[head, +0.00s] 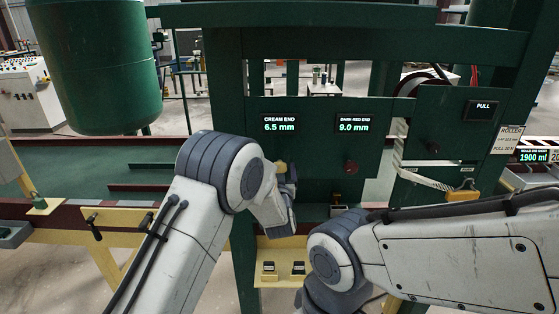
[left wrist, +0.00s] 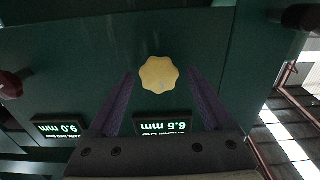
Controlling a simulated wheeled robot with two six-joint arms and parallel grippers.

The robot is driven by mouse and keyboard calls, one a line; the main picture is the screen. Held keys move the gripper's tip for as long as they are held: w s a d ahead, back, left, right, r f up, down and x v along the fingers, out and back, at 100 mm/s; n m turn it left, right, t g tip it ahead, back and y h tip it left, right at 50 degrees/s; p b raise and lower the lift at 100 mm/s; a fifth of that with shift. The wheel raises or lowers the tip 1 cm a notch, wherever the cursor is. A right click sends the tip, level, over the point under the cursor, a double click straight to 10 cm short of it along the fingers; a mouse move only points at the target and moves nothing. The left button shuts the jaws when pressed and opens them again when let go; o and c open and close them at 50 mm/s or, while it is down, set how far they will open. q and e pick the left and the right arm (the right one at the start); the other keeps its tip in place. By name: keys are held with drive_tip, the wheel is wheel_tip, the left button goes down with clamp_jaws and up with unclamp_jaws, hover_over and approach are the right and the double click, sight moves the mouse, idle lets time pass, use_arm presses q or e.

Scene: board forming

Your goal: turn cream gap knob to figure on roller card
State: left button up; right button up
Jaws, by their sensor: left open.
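The cream gap knob (head: 281,167) is on the green machine front, partly hidden by my left arm. In the left wrist view it is a scalloped cream knob (left wrist: 159,76) between my fingers. My left gripper (left wrist: 160,72) is open, with a finger on each side and visible gaps to the knob. Whether the fingers reach its depth is unclear. The cream end display (head: 280,124) reads 6.5 mm. The roller card (head: 509,139) hangs at the right; its small figures are hard to read. My right arm shows, but its gripper is out of view.
A dark red knob (head: 351,167) sits right of the cream one, under a dark red end display (head: 354,124) reading 9.0 mm. A pull display (head: 482,110) is farther right. A yellow shelf (head: 283,278) with two small boxes is below.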

use_arm(q)
drive_tip(key=shift+w+p, duration=0.3)
drive_tip(key=shift+w, duration=0.75)
